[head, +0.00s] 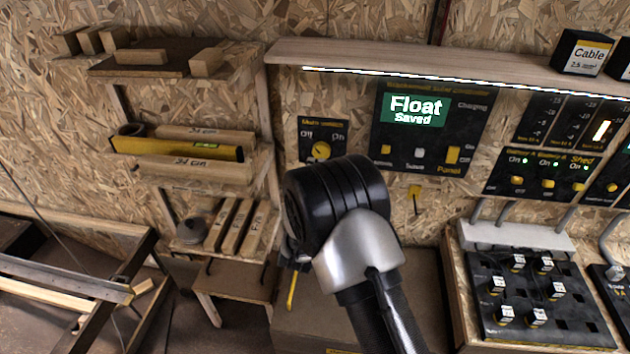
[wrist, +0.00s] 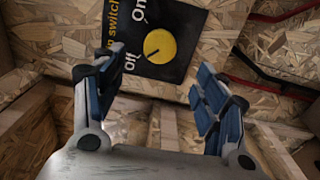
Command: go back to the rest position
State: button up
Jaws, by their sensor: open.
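My gripper (wrist: 155,95) shows in the wrist view with its two blue-padded fingers spread apart and nothing between them. Beyond the fingertips is the black main switch panel with a yellow knob (wrist: 158,46) and the words On and Off. In the head view the same switch panel (head: 323,141) hangs on the chipboard wall, left of centre. My arm's dark, ribbed wrist part stands in front of the wall just below this panel. In the head view the gripper is mostly hidden behind my arm.
A charging panel (head: 432,128) with a green screen reading "Float Saved" is right of the switch. A wooden shelf (head: 450,70) juts out above it. Shelves with timber and a yellow level (head: 178,148) are at left.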

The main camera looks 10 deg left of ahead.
jog(key=shift+s, duration=0.65)
jog(key=d+r+m+g+y, duration=0.2)
jog(key=d+r+m+g, duration=0.15)
jog(key=r, duration=0.45)
jog(key=s+d+r+m+g+y, duration=0.1)
jog(key=s+d+r+m+g, duration=0.2)
jog(key=s+d+r+m, duration=0.45)
jog(key=s+d+m+g, duration=0.2)
jog(key=s+d, duration=0.2)
jog(key=s, duration=0.7)
jog(key=s+d+m+g+h, duration=0.1)
jog(key=s+d, duration=0.3)
jog(key=s, duration=0.8)
jog(key=s+d+f+m+g+h, duration=0.1)
jog(key=s+d+m+g, duration=0.2)
jog(key=s, duration=0.8)
jog(key=shift+s+d+m+g, duration=0.4)
jog(key=shift+g, duration=0.05)
jog(key=shift+c, duration=0.6)
